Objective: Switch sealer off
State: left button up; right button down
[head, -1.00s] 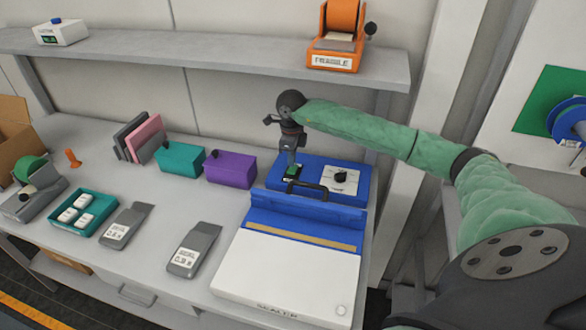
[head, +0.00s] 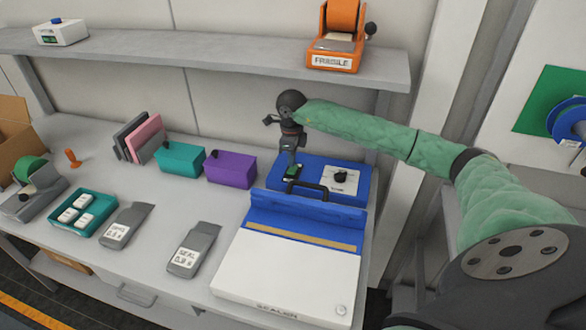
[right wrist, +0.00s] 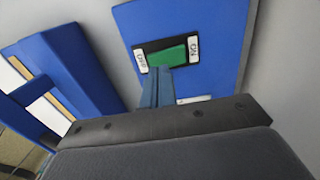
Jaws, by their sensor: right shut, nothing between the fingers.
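The sealer (head: 285,268) is a white and blue machine at the right end of the bench, with a dark handle (head: 308,189). Its blue rear panel (head: 352,186) carries a green rocker switch and a black knob on a white plate (head: 340,176). In the right wrist view the green switch (right wrist: 172,54) sits in a dark frame between an OFF label (right wrist: 141,61) and an ON label (right wrist: 194,50). My right gripper (head: 290,171) is shut and empty, its fingertips right at the switch. They cover its near edge; I cannot tell whether they touch. My left gripper is out of view.
A purple box (head: 231,169) and a teal box (head: 180,160) stand left of the sealer. Grey label pouches (head: 193,249) lie in front of them. A shelf (head: 200,50) with an orange tape dispenser (head: 337,38) runs above the bench.

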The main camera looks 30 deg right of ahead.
aim_at(292, 170)
jog(key=shift+f+b, duration=1.15)
jog(key=shift+f, duration=0.3)
dwell(1.1)
jog(key=shift+r, duration=0.2)
jog(key=shift+r+p, duration=0.75)
jog(key=shift+r, duration=2.6)
jog(key=shift+f, duration=0.1)
